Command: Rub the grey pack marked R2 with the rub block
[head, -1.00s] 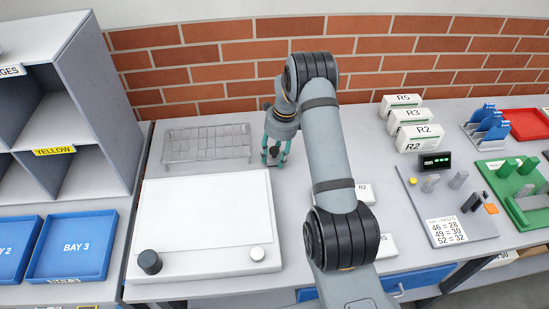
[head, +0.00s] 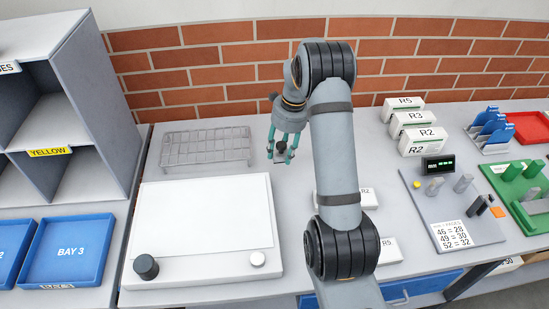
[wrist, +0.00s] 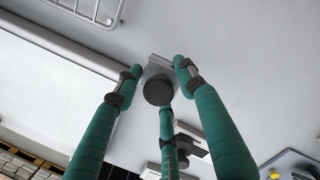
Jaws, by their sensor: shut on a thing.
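My gripper (head: 281,153) is shut on the rub block, a dark round knob (wrist: 158,90) on a small grey plate (wrist: 160,62), seen between the green fingers in the wrist view. In the head view it is over the table between the wire rack and my arm. A pale pack marked R2 (head: 367,198) lies on the table right of my arm, partly hidden by it. Another pack marked R2 (head: 422,140) stands at the front of a row at the back right. I cannot tell from colour which is the grey one.
A white board (head: 205,225) with two knobs lies left of my arm, in front of the wire rack (head: 205,148). A pack marked R5 (head: 389,250) lies near the front edge. A grey panel with pegs (head: 455,225) is at the right.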

